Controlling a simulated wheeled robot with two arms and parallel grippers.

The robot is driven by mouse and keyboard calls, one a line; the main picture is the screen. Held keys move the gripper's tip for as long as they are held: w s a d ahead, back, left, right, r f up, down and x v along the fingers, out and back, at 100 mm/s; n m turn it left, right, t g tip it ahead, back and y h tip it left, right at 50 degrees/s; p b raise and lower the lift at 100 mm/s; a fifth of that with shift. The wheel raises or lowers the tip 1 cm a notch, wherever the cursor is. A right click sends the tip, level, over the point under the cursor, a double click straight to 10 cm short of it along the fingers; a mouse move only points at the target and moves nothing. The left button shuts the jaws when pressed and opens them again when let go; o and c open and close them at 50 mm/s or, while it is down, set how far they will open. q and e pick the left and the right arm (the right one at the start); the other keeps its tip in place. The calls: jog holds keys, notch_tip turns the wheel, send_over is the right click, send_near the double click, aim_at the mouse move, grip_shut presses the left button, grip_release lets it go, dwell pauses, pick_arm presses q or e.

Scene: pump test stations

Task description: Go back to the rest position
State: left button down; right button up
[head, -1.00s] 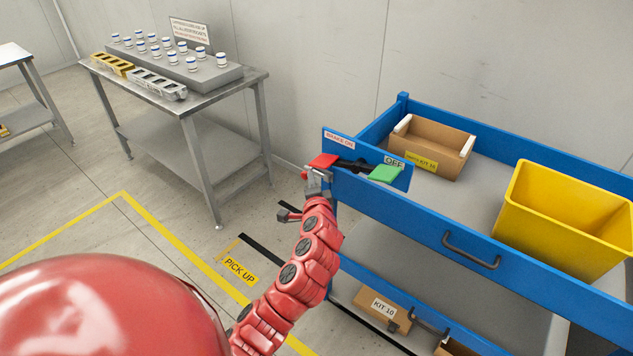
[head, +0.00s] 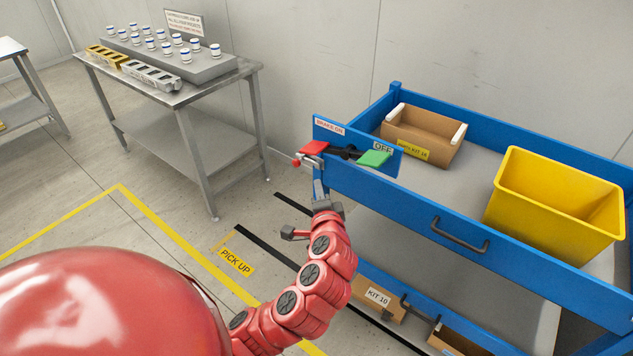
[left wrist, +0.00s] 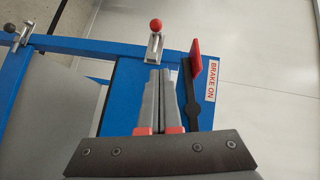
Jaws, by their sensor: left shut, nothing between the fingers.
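My left gripper (head: 318,187) is beside the front left corner of the blue cart (head: 388,208), just below the red pad (head: 314,148) of the brake lever. It is shut and empty; its closed fingers also show in the left wrist view (left wrist: 162,88). There, the red pad (left wrist: 196,60) and the dark lever bar (left wrist: 190,105) are to the right of the fingers, with a visible gap. A small metal clamp with a red ball (left wrist: 155,25) is beyond the fingertips. The green pad (head: 374,158) is near the OFF label. My right gripper is not in view.
A yellow bin (head: 552,205) and a cardboard box (head: 422,135) are on the cart's top. Kit boxes, one labelled KIT 10 (head: 378,298), are on its lower shelf. A metal table (head: 195,105) stands back left. The floor between is open.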

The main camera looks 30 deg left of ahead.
pick_arm(q)
jog(key=shift+s+d, duration=0.2)
jog(key=shift+s, duration=0.2)
jog(key=shift+d, duration=0.1)
